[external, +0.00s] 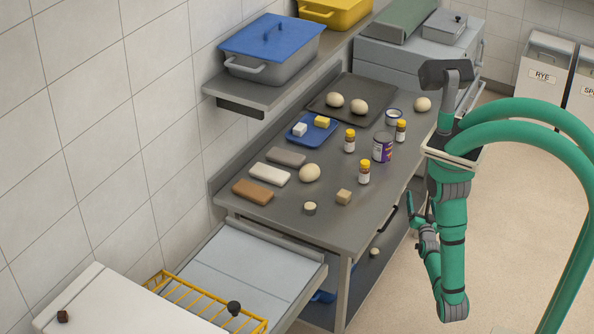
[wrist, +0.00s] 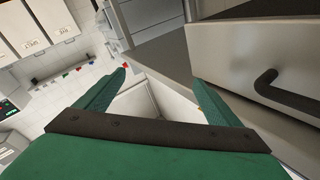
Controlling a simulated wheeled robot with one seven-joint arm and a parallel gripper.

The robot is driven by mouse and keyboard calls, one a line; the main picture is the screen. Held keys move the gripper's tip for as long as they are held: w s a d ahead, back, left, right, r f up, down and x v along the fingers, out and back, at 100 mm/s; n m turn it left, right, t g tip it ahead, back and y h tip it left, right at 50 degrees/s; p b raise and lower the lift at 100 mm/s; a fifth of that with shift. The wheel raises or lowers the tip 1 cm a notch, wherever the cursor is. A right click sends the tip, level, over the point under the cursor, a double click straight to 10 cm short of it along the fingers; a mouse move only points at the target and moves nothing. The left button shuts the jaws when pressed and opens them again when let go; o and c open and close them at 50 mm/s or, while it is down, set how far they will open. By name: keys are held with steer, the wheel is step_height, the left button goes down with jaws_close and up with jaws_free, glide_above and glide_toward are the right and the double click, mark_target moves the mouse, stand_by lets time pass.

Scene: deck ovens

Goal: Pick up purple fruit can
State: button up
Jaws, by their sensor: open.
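My gripper (external: 415,215) hangs beside the right edge of the worktop, low and apart from the can. In the wrist view my gripper (wrist: 160,95) has its two green fingers spread with nothing between them. In the external view my arm hides part of the area right of the table.
Yellow-capped jars (external: 350,141) (external: 364,172) (external: 401,131) and an open tin (external: 394,117) stand close around the can. A dough ball (external: 309,173) and a blue tray (external: 313,129) lie to the left. A drawer handle (wrist: 278,88) juts out near my gripper. Floor at right is clear.

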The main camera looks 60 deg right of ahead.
steer(key=s+d+r+m+g+h, duration=0.2)
steer(key=d+r, duration=0.3)
steer(key=d, duration=0.3)
steer(key=s+d+r+m+g+h, duration=0.2)
steer(key=d+r+g+h, duration=0.1)
steer(key=d+r, duration=0.3)
step_height(320, 180, up, 20)
steer(key=n+t+y, duration=0.9)
steer(key=n, duration=0.6)
glide_above(381, 141)
steer(key=a, duration=0.4)
steer(key=f+m+g+y, duration=0.1)
steer(key=f, duration=0.1)
steer(key=s+d+f+m+g+y, duration=0.1)
steer(key=f, duration=0.2)
steer(key=s+f+m+g+y, duration=0.1)
steer(key=f+g, duration=0.1)
steer(key=shift+s+d+f, duration=0.2)
steer(key=shift+d+f, duration=0.05)
steer(key=shift+f, duration=0.05)
steer(key=shift+w+d+f, duration=0.1)
steer(key=shift+d+f, duration=0.05)
steer(key=shift+f, duration=0.05)
steer(key=x, duration=0.5)
steer(key=shift+s+f+x, duration=0.1)
steer(key=shift+x, duration=1.25)
steer(key=shift+s+f+x, duration=0.1)
steer(key=shift+s+x, duration=0.05)
steer(key=shift+x, duration=1.15)
steer(key=shift+d, duration=0.1)
